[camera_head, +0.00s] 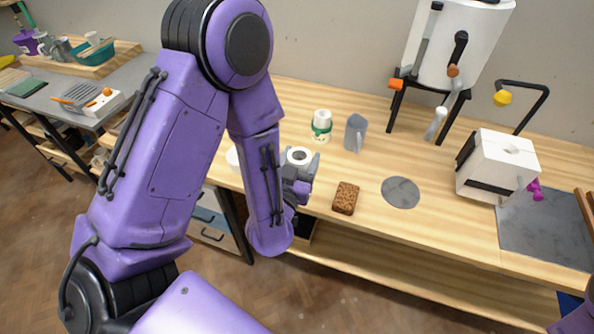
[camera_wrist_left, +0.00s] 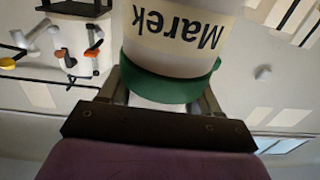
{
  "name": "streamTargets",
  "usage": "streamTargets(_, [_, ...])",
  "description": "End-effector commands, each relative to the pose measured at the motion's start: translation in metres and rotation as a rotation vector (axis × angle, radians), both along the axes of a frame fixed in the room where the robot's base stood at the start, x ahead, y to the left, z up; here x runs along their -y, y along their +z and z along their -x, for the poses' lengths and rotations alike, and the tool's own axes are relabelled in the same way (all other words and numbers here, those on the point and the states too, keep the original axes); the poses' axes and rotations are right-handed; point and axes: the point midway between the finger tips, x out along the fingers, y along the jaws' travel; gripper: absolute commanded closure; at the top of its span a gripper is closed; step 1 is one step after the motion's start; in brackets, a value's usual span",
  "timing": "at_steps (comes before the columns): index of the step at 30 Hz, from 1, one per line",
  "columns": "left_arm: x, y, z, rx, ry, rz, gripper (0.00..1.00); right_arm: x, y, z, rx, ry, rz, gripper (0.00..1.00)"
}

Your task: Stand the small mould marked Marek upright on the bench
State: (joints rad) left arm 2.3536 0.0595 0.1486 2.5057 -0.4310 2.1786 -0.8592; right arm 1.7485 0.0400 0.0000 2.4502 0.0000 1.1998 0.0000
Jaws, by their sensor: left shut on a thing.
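My left gripper (camera_head: 297,172) is shut on a small white mould (camera_head: 299,155) near the bench's front edge. Its round top with a hole faces up in the head view. In the left wrist view the mould (camera_wrist_left: 165,60) fills the top middle, with a cream label reading Marek and a green band between the fingers. The lettering is upside down there, and so is the room around it. I cannot tell whether its base touches the bench (camera_head: 290,100); my gripper hides it. My right gripper is not in view.
A brown sponge-like block (camera_head: 345,198) and a grey disc (camera_head: 401,192) lie to the right. A white object (camera_head: 233,157) is partly behind my arm. Bench between block and jug is clear.

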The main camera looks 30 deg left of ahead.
Motion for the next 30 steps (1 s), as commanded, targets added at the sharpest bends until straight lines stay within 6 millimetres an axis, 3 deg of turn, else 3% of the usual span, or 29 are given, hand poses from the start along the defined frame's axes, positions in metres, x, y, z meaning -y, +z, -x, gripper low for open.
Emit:
streamTargets(1, [-0.007, -0.018, -0.009, 0.010, 0.006, 0.007, 0.80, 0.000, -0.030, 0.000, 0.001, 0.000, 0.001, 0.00])
streamTargets(7, [-0.022, -0.028, -0.030, 0.009, 0.001, 0.006, 0.80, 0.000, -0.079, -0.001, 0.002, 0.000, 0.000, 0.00])
streamTargets(11, [-0.030, -0.046, -0.041, 0.006, 0.002, 0.004, 0.80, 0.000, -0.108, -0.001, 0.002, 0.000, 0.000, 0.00])
streamTargets(13, [-0.036, -0.048, -0.049, -0.002, 0.003, 0.001, 0.80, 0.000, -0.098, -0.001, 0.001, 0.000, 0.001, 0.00])
streamTargets(21, [-0.051, -0.077, -0.069, -0.001, 0.003, -0.001, 0.80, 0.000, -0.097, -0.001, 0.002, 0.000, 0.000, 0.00])
streamTargets(25, [-0.050, -0.099, -0.068, -0.003, 0.000, 0.001, 0.80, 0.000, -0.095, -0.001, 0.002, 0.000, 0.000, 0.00])
streamTargets(30, [-0.049, -0.104, -0.068, 0.002, 0.000, 0.000, 0.80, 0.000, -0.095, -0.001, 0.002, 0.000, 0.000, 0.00])
